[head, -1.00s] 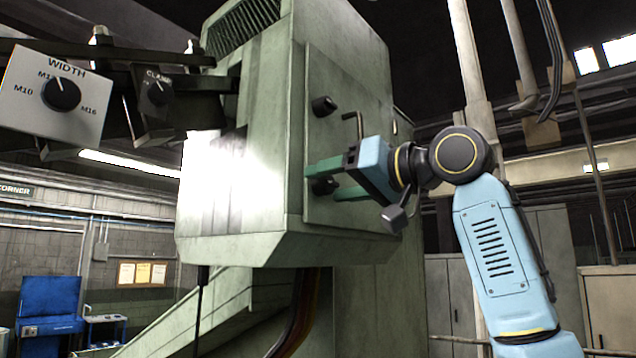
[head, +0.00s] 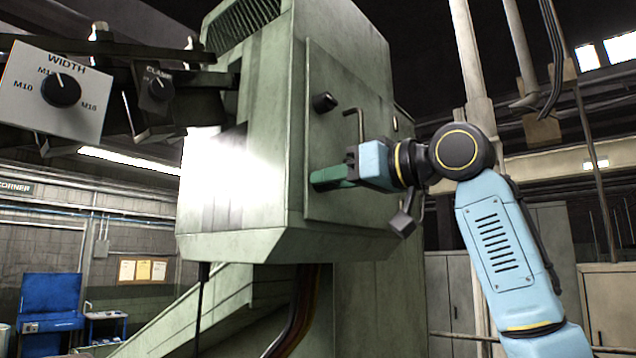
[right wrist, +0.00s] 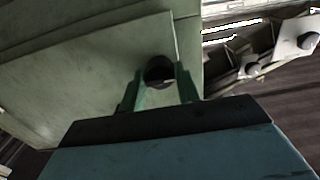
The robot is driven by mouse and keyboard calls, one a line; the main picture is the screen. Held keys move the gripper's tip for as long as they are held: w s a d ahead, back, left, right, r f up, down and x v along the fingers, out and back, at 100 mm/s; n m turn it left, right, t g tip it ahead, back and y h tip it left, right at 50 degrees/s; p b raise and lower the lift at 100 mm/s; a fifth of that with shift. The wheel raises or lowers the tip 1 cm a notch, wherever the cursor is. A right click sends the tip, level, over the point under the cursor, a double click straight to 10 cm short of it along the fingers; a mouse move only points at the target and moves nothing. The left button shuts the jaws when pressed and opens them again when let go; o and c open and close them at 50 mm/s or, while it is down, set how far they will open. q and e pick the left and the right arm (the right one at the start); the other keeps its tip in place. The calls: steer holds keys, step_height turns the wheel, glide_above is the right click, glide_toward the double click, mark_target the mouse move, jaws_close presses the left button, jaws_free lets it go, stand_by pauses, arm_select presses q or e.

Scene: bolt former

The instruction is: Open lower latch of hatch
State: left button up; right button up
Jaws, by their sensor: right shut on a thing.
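The hatch (head: 350,215) is a flat green panel on the side of the green machine, and it lies against the machine. Its upper latch (head: 324,103) is a dark round knob. The lower latch is hidden behind my fingers in the head view. In the right wrist view it is a dark round knob (right wrist: 158,70) between the two green fingers. My right gripper (head: 318,181) reaches in from the right, its fingers against the knob's sides and shut on it. My left gripper is not in view.
A bent handle (head: 354,124) sticks out of the hatch just above my right gripper. Control boxes with a WIDTH dial (head: 60,90) and a CLAMP dial (head: 158,87) hang at the upper left. A blue workstation (head: 50,300) stands far back at the left.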

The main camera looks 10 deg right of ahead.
jaws_close()
steer(key=m+b, duration=0.1)
steer(key=m, duration=1)
steer(key=o, duration=1)
jaws_free()
steer(key=b+v, duration=0.3)
steer(key=v, duration=0.5)
